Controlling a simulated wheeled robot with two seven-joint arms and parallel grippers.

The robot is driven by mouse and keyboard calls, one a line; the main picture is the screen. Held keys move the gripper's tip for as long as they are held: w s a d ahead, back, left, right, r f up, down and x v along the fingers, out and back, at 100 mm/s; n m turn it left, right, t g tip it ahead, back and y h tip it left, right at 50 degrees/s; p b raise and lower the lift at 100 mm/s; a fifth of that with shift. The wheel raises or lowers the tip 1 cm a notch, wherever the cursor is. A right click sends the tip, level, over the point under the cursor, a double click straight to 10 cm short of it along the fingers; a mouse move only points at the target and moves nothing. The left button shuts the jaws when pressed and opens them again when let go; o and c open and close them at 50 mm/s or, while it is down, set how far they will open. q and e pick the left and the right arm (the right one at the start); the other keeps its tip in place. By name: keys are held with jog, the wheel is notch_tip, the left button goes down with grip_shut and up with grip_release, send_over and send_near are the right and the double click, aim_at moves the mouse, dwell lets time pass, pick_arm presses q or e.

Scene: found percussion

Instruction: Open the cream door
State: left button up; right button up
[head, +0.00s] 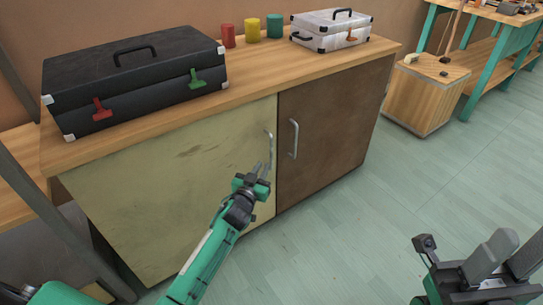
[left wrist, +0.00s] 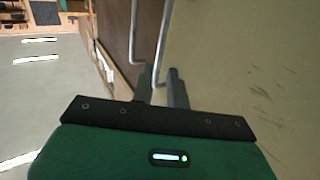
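The cream door (head: 175,190) is the left front of a wooden cabinet and looks closed, level with the brown door. Its metal handle (head: 269,147) is upright near its right edge. My left gripper (head: 263,170) is at the lower part of this handle. In the left wrist view its two fingers (left wrist: 160,80) are apart, and the lower end of the cream door's handle (left wrist: 165,40) shows between them; I cannot tell whether they touch it. My right gripper (head: 512,245) is at the lower right, away from the cabinet, its fingers apart and empty.
The brown door (head: 325,130) has its own handle (head: 293,138) close beside. On the cabinet top stand a black case (head: 135,75), several coloured cylinders (head: 252,30) and a silver case (head: 330,30). A wooden box (head: 425,95) stands right. The green floor (head: 370,230) in front is clear.

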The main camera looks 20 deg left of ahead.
aim_at(271, 154)
pick_arm(q)
jog(key=w+b, duration=0.1)
jog(key=w, duration=0.5)
jog(key=w+b, duration=0.1)
jog(key=w, duration=0.2)
jog(key=shift+d+b, duration=0.3)
jog(key=shift+b, duration=0.05)
grip_shut()
